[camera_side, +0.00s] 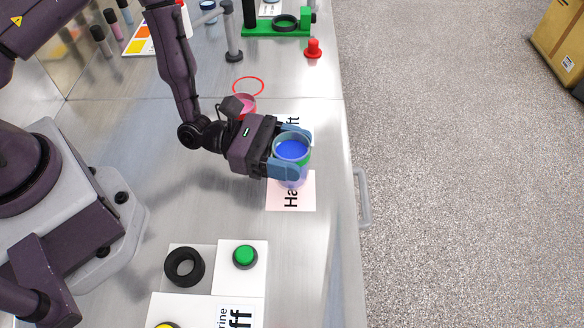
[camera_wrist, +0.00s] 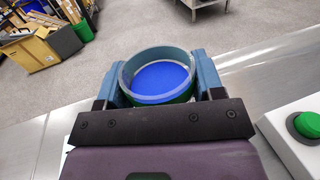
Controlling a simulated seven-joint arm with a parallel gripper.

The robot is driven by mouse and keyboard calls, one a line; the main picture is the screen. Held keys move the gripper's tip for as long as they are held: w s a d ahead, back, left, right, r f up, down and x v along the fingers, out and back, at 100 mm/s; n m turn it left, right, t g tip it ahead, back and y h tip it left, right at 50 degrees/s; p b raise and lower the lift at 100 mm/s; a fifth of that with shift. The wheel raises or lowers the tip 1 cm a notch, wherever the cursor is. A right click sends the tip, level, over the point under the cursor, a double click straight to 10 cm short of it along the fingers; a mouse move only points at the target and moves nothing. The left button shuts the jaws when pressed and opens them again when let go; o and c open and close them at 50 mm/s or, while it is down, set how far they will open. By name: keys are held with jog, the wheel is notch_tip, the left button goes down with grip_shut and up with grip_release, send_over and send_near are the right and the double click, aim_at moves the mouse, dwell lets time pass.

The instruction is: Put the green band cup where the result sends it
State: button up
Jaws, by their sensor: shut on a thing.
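The green band cup (camera_side: 291,165) is clear, with a green band and blue contents. My gripper (camera_side: 287,152) is shut on it, one blue finger on each side. The cup looks upright at the upper edge of a pink card (camera_side: 306,201) marked "Ha", the rest of the word being covered. I cannot tell whether its base touches the card. A second card (camera_side: 294,122) with letters ending in "ft" is mostly hidden behind my gripper. In the wrist view the cup's round mouth and blue contents (camera_wrist: 160,79) fill the space between the fingers (camera_wrist: 158,82).
A pink-red cup (camera_side: 246,101) stands partly hidden behind my gripper, near a red ring (camera_side: 248,79) on the bench. A green button (camera_side: 245,256) and black ring (camera_side: 184,267) are at the front. A red knob (camera_side: 313,49) and green fixture (camera_side: 270,29) are farther back.

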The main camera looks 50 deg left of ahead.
aim_at(309, 172)
jog(key=shift+f, duration=1.9)
jog(key=shift+f, duration=0.15)
jog(key=o, duration=1.1)
jog(key=shift+c, duration=0.2)
